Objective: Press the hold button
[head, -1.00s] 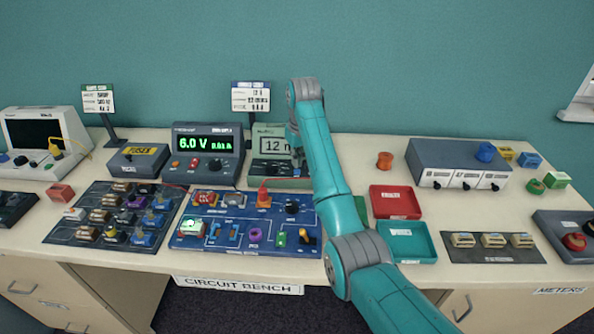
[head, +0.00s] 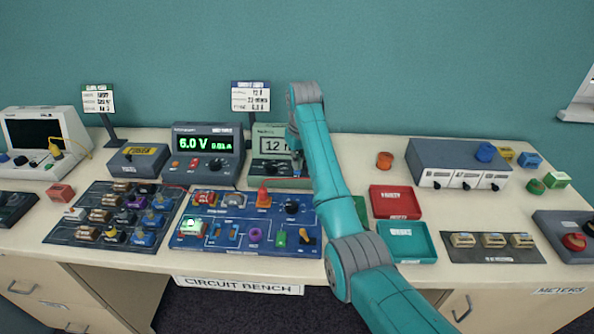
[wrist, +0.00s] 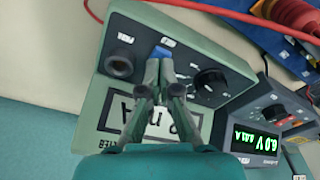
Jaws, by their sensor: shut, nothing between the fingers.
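The green meter (head: 262,133) stands at the back middle of the bench, partly hidden by my arm; its display reads 12 with the rest covered. In the wrist view the meter (wrist: 225,62) shows turned round, with a black knob (wrist: 211,85), a dark round socket (wrist: 119,64) and a small blue button (wrist: 162,52), likely the hold button. My gripper (wrist: 160,66) is shut and empty, its tips right by the blue button. I cannot tell whether they touch it. The fingers cover part of the display (wrist: 130,112).
The power supply (head: 208,145) showing 6.0 V stands left of the meter. The blue circuit board (head: 205,240) lies in front. A red lead (wrist: 225,14) runs past the meter. Red (head: 394,214) and teal (head: 405,256) trays lie to the right.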

